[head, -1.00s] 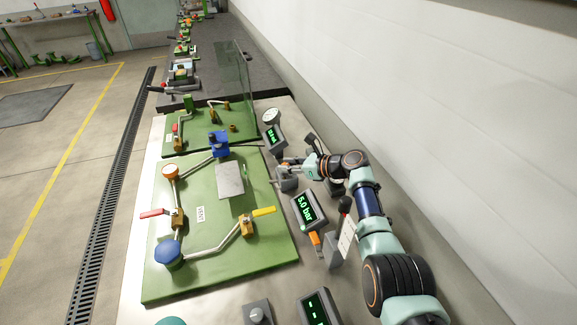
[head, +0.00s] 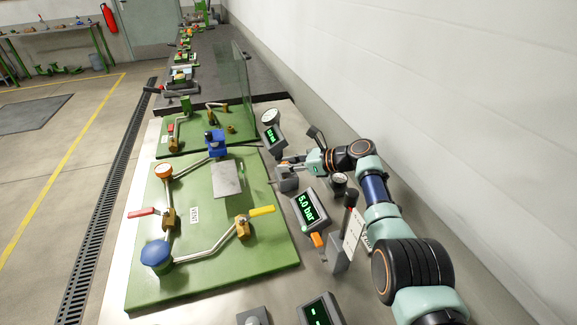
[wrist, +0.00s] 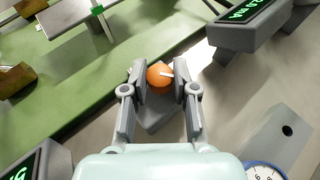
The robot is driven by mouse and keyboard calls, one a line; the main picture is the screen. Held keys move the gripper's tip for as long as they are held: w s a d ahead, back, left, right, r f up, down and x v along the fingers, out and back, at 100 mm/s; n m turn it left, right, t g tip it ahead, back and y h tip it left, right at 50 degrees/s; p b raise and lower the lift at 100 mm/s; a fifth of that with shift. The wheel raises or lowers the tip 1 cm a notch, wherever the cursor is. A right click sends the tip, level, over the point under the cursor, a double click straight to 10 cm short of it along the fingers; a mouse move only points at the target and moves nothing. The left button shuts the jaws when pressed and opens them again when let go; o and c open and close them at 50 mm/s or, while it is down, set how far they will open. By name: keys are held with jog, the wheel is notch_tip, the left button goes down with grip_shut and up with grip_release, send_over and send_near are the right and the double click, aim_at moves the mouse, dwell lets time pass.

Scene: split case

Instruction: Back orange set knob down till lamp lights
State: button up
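The orange set knob (wrist: 159,75), with a white pointer mark on its face, sits on a grey block (wrist: 158,113) in the wrist view. My gripper (wrist: 160,82) has one finger pad on each side of the knob, and both pads appear to touch it. In the head view my gripper (head: 289,166) is over the grey block (head: 287,182) beside the green board, and the knob is hidden there. I cannot make out a lit lamp for certain.
The green board (head: 215,265) carries pipes, a blue knob (head: 156,254), an orange knob (head: 163,171), and red (head: 142,212) and yellow (head: 262,211) levers. A display (head: 308,209) reads 5.0 bar. A grey post (head: 337,254) stands close to my arm.

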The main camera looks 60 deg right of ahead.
jog(key=o, duration=0.4)
jog(key=v, duration=0.7)
jog(key=shift+s, duration=0.25)
jog(key=shift+r, duration=0.15)
